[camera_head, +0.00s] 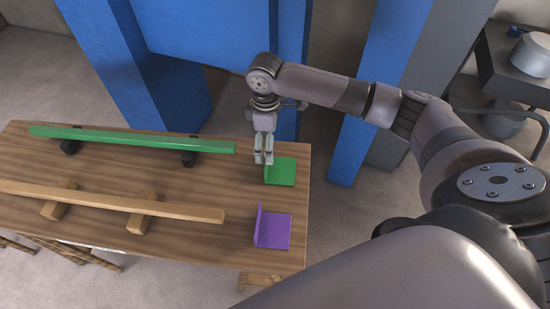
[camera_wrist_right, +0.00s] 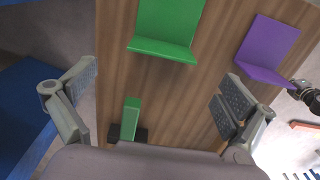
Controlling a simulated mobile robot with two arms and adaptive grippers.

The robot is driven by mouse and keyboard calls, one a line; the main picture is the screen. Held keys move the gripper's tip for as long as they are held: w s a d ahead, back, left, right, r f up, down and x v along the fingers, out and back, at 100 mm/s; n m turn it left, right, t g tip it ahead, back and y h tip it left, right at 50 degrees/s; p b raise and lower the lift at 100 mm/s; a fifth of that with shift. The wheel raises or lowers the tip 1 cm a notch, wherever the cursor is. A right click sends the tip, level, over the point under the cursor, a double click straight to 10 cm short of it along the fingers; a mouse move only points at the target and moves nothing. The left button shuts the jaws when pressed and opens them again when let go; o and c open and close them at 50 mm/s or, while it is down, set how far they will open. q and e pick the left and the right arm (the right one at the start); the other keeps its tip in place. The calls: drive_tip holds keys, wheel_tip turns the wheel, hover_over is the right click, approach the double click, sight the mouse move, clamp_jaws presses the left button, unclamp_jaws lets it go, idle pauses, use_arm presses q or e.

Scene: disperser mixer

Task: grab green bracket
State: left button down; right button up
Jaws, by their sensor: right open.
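The green bracket (camera_head: 281,172), an L-shaped plate, sits on the wooden table (camera_head: 110,230) near its right end. In the right wrist view the green bracket (camera_wrist_right: 170,22) is at the top, ahead of and between the fingers, with its upright flange nearest. My right gripper (camera_head: 263,158) points down just left of the bracket in the head view. In the wrist view my right gripper (camera_wrist_right: 155,92) is open with its pads wide apart and nothing between them. Whether it touches the bracket cannot be told. My left gripper is not identifiable in either view.
A purple bracket (camera_head: 274,229) stands nearer on the same table. A long green bar (camera_head: 140,139) on black supports lies at the back left, and a wooden bar (camera_head: 110,200) on blocks lies in front. Blue machine columns (camera_head: 365,95) stand behind the table.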

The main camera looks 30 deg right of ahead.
sight(281, 166)
wheel_tip(281, 166, down, 3)
drive_tip(key=shift+w+r, duration=0.1)
drive_tip(key=shift+r, duration=0.05)
drive_tip(key=shift+a+f+p, duration=0.1)
drive_tip(key=shift+f+p, duration=0.15)
drive_tip(key=shift+p, duration=0.05)
drive_tip(key=f, duration=0.1)
drive_tip(key=f+p, duration=0.1)
drive_tip(key=f, duration=0.1)
drive_tip(key=shift+s+a+f, duration=0.15)
drive_tip(key=shift+s+f, duration=0.1)
drive_tip(key=shift+f, duration=0.6)
use_arm(q)
drive_tip(key=shift+w+r, duration=1.1)
drive_tip(key=shift+w, duration=0.15)
use_arm(e)
drive_tip(key=shift+c, duration=0.6)
drive_tip(key=c, duration=0.5)
use_arm(q)
drive_tip(key=shift+w, duration=0.4)
use_arm(e)
drive_tip(key=c, duration=0.5)
